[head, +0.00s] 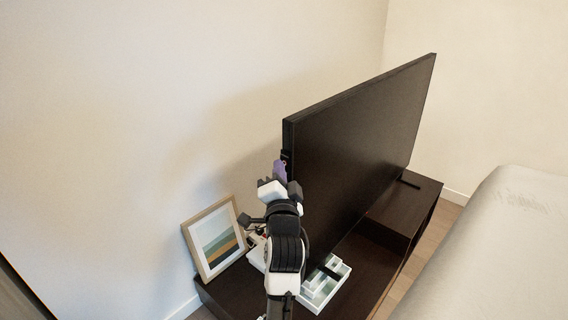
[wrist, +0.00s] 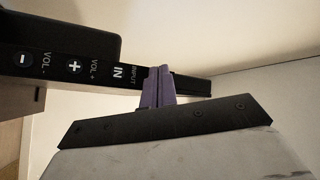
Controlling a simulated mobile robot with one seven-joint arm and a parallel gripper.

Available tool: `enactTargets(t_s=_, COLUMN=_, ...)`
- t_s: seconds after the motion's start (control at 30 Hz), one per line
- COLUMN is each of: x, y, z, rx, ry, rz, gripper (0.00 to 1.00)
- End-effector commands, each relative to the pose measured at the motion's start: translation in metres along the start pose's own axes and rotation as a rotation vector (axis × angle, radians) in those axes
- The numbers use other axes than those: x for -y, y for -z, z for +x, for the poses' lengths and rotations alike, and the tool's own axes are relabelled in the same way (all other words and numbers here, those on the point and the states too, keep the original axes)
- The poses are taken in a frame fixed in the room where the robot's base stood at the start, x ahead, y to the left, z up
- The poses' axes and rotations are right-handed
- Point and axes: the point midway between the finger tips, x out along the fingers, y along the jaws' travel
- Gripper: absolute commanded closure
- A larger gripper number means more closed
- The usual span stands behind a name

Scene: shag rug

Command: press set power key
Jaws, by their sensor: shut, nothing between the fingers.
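The television set (head: 362,150) stands on a dark cabinet, its screen facing right. In the wrist view its narrow side edge carries a key strip (wrist: 100,71) with a minus VOL- key (wrist: 23,60), a plus VOL+ key (wrist: 74,67) and an IN key (wrist: 118,71) marked INPUT. The power key cannot be made out; my fingers cover the strip just right of the INPUT label. My gripper (wrist: 158,72) has purple fingers, shut together and empty, their tips at the strip. Whether they touch it cannot be told. In the head view my gripper (head: 280,168) is at the set's near left edge.
The dark cabinet (head: 375,268) holds a framed picture (head: 217,240) leaning at the wall, left of my arm, and a white sectioned tray (head: 326,286) right of it. A pale bed or sofa (head: 495,250) stands at right. Bare wall lies left of the set.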

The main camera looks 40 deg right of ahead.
Motion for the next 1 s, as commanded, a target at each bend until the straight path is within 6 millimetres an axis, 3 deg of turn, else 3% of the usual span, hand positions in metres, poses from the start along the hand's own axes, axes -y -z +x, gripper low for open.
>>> enactTargets(t_s=1.0, x=0.006, y=-0.006, z=-0.009, rx=-0.001, ry=-0.001, rz=-0.001, gripper=1.00)
